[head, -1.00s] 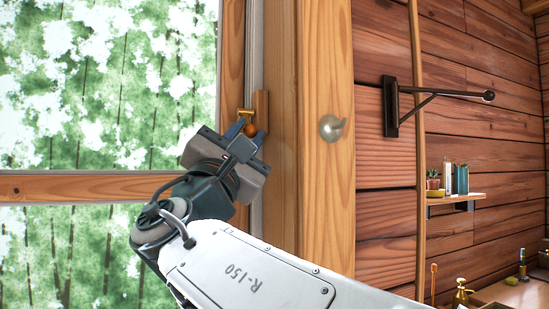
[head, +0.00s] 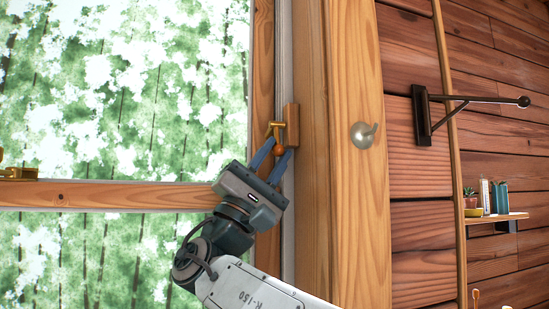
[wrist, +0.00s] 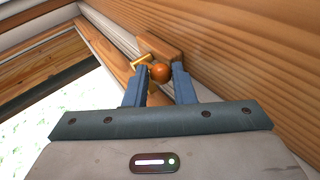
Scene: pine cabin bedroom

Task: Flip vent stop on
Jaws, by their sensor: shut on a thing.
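The vent stop is a small brass lever (head: 275,127) with an orange-brown ball knob (head: 279,149), set by a wooden block (head: 292,124) on the window's right frame. My gripper (head: 275,152) reaches up to it from below. Its two blue fingers are closed on the ball knob, one on each side. In the wrist view the ball (wrist: 160,73) shows between the fingertips, with the brass piece (wrist: 142,61) just beyond it. The fingers partly hide the lower part of the stop.
The window glass (head: 120,90) fills the left, with a wooden crossbar (head: 110,195) and a brass fitting (head: 18,173) on it. A round metal knob (head: 364,134) sits on the post to the right. A black wall bracket (head: 430,115) and a small shelf (head: 497,219) are further right.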

